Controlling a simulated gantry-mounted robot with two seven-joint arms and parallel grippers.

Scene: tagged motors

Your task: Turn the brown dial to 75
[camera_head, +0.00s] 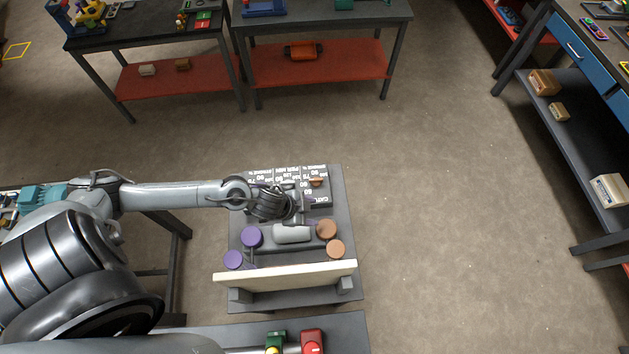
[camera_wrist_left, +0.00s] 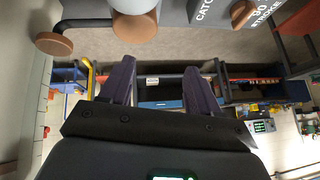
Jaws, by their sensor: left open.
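The brown dial (camera_head: 317,181) sits on a dark labelled panel (camera_head: 322,200) with white lettering and numbers, upside down in the head view. Its setting is too small to read. The dial also shows at the top right of the left wrist view (camera_wrist_left: 241,13), beside the lettering. My left gripper (camera_head: 306,203) is over the panel, close to the dial and on its near side. In the left wrist view the two purple-grey fingers (camera_wrist_left: 160,72) are apart with nothing between them. They do not enclose the dial. My right gripper is not in view.
Two brown round knobs (camera_head: 327,229) and two purple ones (camera_head: 252,236) stand nearer on the same fixture, around a grey cylinder (camera_head: 292,233). A cream board (camera_head: 285,276) crosses its near side. Red and green buttons (camera_head: 312,341) lie below. Floor to the right is clear.

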